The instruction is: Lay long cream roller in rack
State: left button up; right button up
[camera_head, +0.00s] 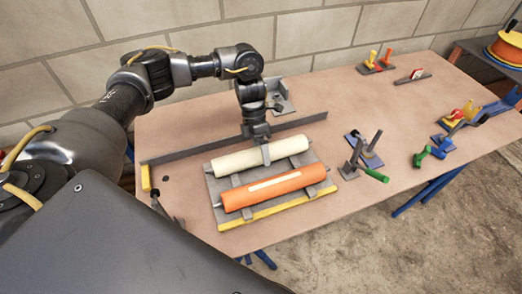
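The long cream roller (235,161) lies along the far side of the grey rack (217,188), low between its uprights. I cannot tell whether it is fully seated. My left gripper (265,154) reaches down from above at the middle of the cream roller. One grey finger lies against its near side; the other finger is hidden behind the roller. An orange roller (235,199) with a pale stripe lies parallel on the near side of the rack, beside a yellow front edge. My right gripper is not in view.
A long grey bar (300,121) lies behind the rack. A grey bracket (281,103) stands behind my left wrist. Clamps with a green handle (375,175) stand to the right. More coloured tools (376,60) sit at the back.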

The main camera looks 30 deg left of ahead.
pick_arm(q)
jog(key=shift+a+f, duration=0.15)
jog(key=shift+f, duration=0.05)
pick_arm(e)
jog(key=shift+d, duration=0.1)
pick_arm(q)
jog(key=v, duration=1.1)
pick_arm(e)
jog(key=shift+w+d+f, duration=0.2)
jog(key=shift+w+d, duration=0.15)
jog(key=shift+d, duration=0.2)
pick_arm(q)
jog(key=shift+r, duration=0.15)
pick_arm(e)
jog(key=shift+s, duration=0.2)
